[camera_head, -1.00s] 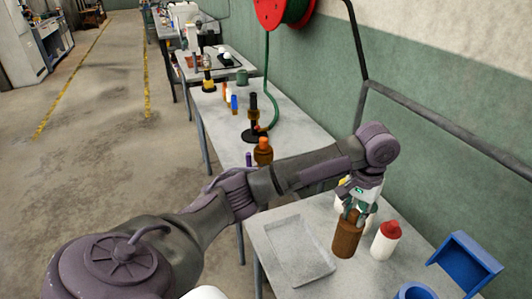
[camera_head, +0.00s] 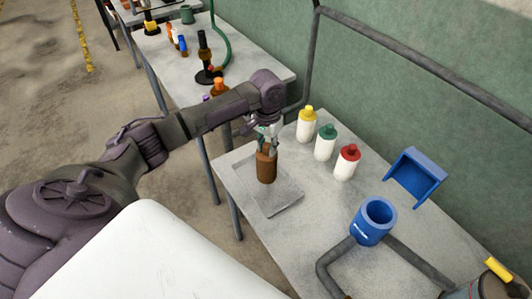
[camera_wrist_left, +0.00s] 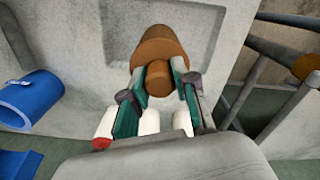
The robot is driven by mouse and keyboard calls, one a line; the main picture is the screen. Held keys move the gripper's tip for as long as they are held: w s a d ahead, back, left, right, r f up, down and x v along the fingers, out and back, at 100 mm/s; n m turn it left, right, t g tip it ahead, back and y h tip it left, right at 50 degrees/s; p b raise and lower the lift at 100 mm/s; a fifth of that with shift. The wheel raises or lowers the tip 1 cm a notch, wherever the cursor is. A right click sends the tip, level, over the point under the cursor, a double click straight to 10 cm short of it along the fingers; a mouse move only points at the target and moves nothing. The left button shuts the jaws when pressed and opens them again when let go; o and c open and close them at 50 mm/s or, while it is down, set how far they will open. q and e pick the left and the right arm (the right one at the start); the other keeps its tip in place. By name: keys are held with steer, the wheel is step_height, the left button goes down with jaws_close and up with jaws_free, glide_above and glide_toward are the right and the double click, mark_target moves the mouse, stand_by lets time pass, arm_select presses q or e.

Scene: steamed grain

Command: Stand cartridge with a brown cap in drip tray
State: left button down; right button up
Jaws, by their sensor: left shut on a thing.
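A brown cartridge (camera_head: 266,168) with a brown cap is upright in my left gripper (camera_head: 268,143), over the grey drip tray (camera_head: 277,203) in the head view. Its base appears within the tray's outline; I cannot tell whether it touches the floor of the tray. In the left wrist view, the gripper's green fingers (camera_wrist_left: 158,98) are shut on the cap end of the cartridge (camera_wrist_left: 158,47). The tray (camera_wrist_left: 115,25) lies beyond it. My right gripper is not in view.
White bottles with yellow (camera_head: 306,126), green (camera_head: 325,144) and red (camera_head: 347,163) caps stand in a row right of the tray. A blue cup (camera_head: 373,222) and a blue open holder (camera_head: 415,178) are farther right. A green wall bounds the table's back.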

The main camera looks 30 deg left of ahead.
mark_target(266, 156)
arm_select(q)
steer(key=shift+a+f+p, duration=0.15)
steer(key=shift+f+p, duration=0.2)
steer(key=shift+f, duration=1.85)
steer(key=c, duration=0.9)
jaws_free()
step_height(266, 156, up, 12)
steer(key=shift+r+b, duration=0.15)
steer(key=shift+b, duration=0.35)
